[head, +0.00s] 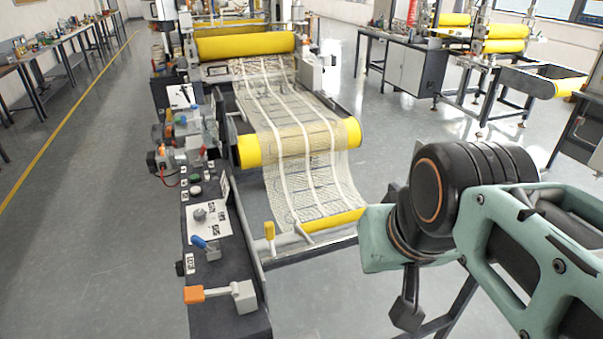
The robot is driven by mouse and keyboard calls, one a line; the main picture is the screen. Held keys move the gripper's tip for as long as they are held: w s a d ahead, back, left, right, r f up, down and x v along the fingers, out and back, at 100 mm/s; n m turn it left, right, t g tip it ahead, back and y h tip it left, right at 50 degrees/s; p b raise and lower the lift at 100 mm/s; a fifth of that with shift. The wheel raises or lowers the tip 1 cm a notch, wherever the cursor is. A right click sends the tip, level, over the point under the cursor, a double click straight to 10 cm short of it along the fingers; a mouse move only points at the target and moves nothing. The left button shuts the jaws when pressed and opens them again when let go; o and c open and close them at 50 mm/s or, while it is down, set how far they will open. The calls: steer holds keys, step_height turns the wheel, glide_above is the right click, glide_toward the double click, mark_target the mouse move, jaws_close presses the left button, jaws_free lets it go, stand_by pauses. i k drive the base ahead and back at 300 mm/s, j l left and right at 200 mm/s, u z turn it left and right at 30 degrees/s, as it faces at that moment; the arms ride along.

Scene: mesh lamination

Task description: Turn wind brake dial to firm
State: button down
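The black control panel (228,268) stands left of the mesh machine. A grey round knob (200,214) sits on a white label plate on it and looks like the dial; the print is too small to read, so its setting cannot be told. My arm reaches in from the right. A dark end piece, seemingly part of my gripper (408,308), hangs below its pale green housing, well right of the panel and apart from it. The fingers are mostly hidden, and I cannot see whether they are open.
On the panel are a blue-handled lever (206,246), an orange-handled lever (215,294) and small buttons (195,180). A yellow-tipped handle (270,233) rises beside it. The mesh sheet (300,160) runs over a yellow roller (250,152) between panel and arm. Floor left of the panel is clear.

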mark_target(198, 215)
steer(key=l+u, duration=0.15)
steer(key=l, duration=0.2)
steer(key=i+l+u, duration=0.4)
steer(key=l, duration=0.3)
steer(key=k+j, duration=0.2)
steer(key=j, duration=0.15)
steer(key=k+j+z, duration=0.1)
steer(key=j, duration=0.25)
steer(key=k+j, duration=0.2)
steer(key=j, duration=0.15)
steer(key=k+j+z, duration=0.1)
steer(key=j, duration=0.25)
steer(key=j+z, duration=0.1)
steer(key=j, duration=0.45)
steer(key=k+j+z, duration=0.1)
steer(key=j, duration=0.4)
steer(key=k+j+z, duration=0.1)
steer(key=j, duration=0.4)
steer(key=k, duration=0.05)
